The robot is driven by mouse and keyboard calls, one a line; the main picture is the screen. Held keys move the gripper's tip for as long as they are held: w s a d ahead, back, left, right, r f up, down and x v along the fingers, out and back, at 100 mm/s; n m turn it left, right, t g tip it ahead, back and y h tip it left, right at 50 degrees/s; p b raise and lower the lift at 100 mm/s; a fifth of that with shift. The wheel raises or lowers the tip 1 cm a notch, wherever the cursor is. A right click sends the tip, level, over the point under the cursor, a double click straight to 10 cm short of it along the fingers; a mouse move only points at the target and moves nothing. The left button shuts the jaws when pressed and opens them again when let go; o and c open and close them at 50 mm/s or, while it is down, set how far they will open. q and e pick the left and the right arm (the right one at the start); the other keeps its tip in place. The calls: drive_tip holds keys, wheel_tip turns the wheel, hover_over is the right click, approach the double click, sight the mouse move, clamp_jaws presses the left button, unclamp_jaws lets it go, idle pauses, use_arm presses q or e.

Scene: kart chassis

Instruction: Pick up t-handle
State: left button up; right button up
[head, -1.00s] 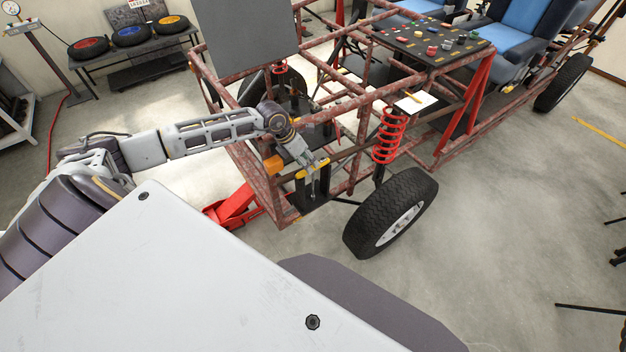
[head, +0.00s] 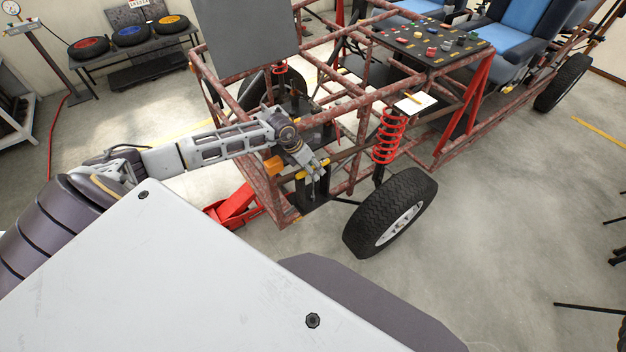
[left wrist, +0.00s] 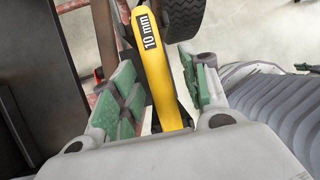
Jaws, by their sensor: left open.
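The t-handle (left wrist: 160,75) has a yellow grip marked "10 mm". In the left wrist view it runs up the middle between the green-padded fingers of my left gripper (left wrist: 163,88). The fingers are open, one on each side, with a gap visible around the grip. In the head view my left gripper (head: 318,172) is over the front corner of the kart frame and covers most of the t-handle; a bit of yellow shows at the fingers. The shaft of the t-handle is hidden in the left wrist view. My right gripper is not in view.
The rusty red tube frame (head: 262,180) surrounds the gripper's spot. A red coil spring (head: 389,137) and a black front tyre (head: 362,222) stand to its right. A red floor jack (head: 233,205) is below left. A dark panel (left wrist: 35,85) is close on the left in the left wrist view.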

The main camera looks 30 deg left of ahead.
use_arm(q)
drive_tip(key=shift+w+d+f, duration=0.1)
drive_tip(key=shift+w+f, duration=0.05)
drive_tip(key=shift+f, duration=0.2)
clamp_jaws()
idle(0.4)
